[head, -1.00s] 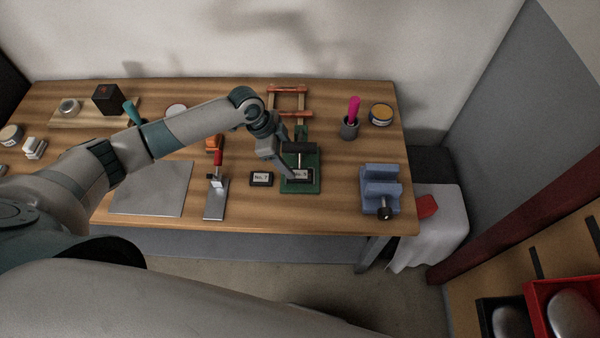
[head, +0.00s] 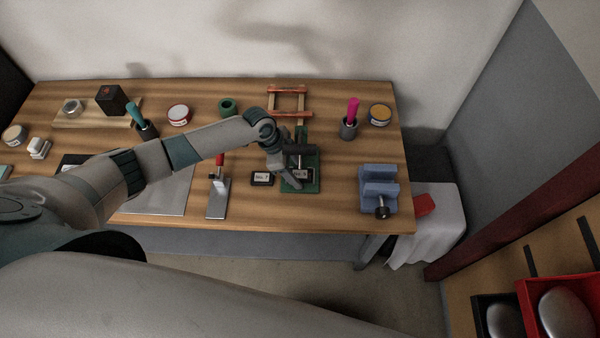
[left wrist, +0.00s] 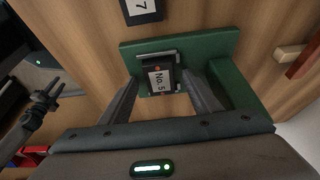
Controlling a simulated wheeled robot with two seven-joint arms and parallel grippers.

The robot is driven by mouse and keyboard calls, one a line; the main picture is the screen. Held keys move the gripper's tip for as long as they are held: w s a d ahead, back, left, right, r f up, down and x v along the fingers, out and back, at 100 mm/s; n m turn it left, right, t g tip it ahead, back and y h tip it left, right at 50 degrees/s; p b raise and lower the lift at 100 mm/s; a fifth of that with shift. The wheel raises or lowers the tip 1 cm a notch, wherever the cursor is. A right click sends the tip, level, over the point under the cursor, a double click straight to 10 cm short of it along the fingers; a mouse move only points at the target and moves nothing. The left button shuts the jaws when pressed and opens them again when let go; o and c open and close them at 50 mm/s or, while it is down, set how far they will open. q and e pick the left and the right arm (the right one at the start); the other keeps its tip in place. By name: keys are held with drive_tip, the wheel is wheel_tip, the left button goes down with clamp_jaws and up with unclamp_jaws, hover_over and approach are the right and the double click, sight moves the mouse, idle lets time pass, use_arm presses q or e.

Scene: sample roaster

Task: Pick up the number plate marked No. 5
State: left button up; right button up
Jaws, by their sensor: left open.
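The No. 5 plate (left wrist: 158,78) is a small black plate with a white label, lying on a green press-like stand (left wrist: 195,45). In the head view the plate (head: 301,175) is partly hidden by my left gripper (head: 297,182). In the left wrist view my left gripper (left wrist: 163,98) is open, with one finger on each side of the plate. Neither finger clearly touches it. Another plate, No. 7 (head: 262,179), lies on the table to the left of the green stand, and its edge shows in the left wrist view (left wrist: 142,10).
A grey metal stand with a red handle (head: 217,195) is left of the No. 7 plate. A blue vise (head: 379,185) stands to the right. A cup with a pink handle (head: 349,128) and a wooden frame (head: 288,100) are behind. Bare wood (head: 335,195) lies between stand and vise.

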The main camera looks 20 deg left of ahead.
sight(303, 173)
idle(0.4)
use_arm(q)
drive_tip(key=c, duration=1.4)
use_arm(e)
drive_tip(key=shift+d, duration=0.1)
use_arm(q)
drive_tip(key=shift+r, duration=0.15)
use_arm(e)
drive_tip(key=shift+f, duration=0.15)
